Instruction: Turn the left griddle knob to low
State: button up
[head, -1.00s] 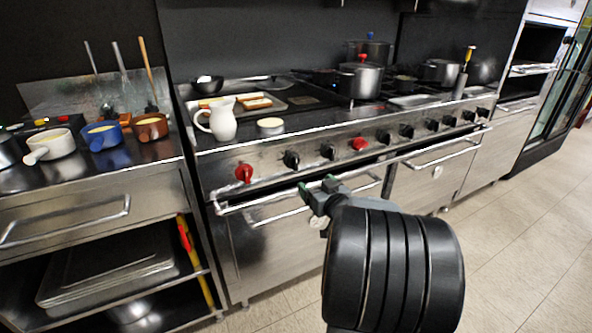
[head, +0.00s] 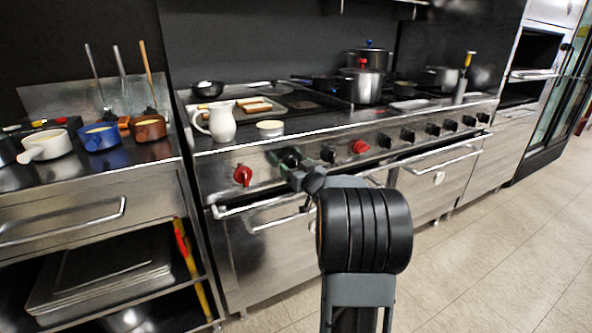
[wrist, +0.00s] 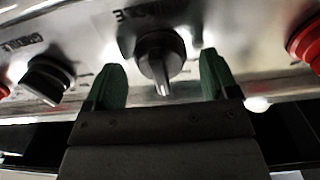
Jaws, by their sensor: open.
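In the wrist view a black knob (wrist: 158,58) with a grey pointer aimed down sits between the two green fingers. Partly readable griddle lettering is above it. My gripper (wrist: 165,80) is open, with a gap on each side of this knob. A second black knob (wrist: 48,78), also with griddle lettering, is to the left, its pointer slanting down to the right. I cannot tell for sure which is the left griddle knob. In the head view my gripper (head: 292,168) is at the front panel near the left end, partly hiding a knob there.
A red knob (head: 243,176) is at the panel's left end, and another red knob (head: 360,146) is right of my gripper. The oven handle rail (head: 262,201) runs below. A white jug (head: 217,122) stands on the cooktop above. Open floor (head: 480,240) lies to the right.

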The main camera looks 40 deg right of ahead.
jog(key=shift+w, duration=0.35)
jog(key=c, duration=0.9)
